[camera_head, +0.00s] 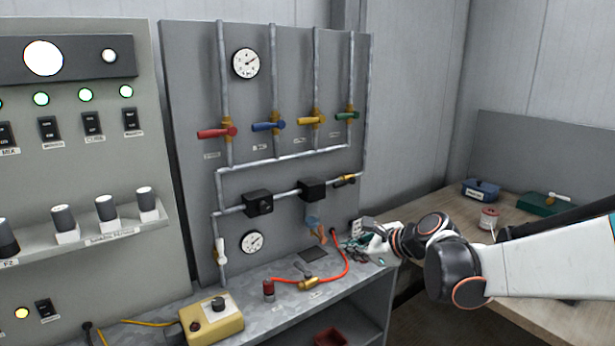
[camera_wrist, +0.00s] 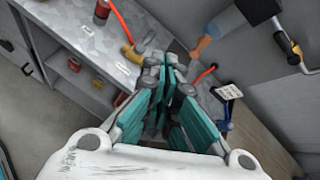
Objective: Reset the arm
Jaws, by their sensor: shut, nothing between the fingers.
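My gripper (camera_head: 366,232) is at the end of my white and black arm, which reaches in from the right. It is in front of the right end of the grey metal bench (camera_head: 262,276), near the bench's right edge. In the wrist view my gripper (camera_wrist: 172,75) shows its teal finger pads close together at the tips, with nothing seen between them. The gripper hides part of the bench corner and the things behind it. I cannot tell whether it touches anything there.
A grey pipe panel (camera_head: 190,100) with coloured valve handles stands behind the bench. An orange hose (camera_head: 345,268), a brass valve (camera_head: 308,283) and a yellow box (camera_head: 212,318) lie on the bench. A switch cabinet (camera_head: 100,170) is left. A wooden table (camera_head: 420,215) is right.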

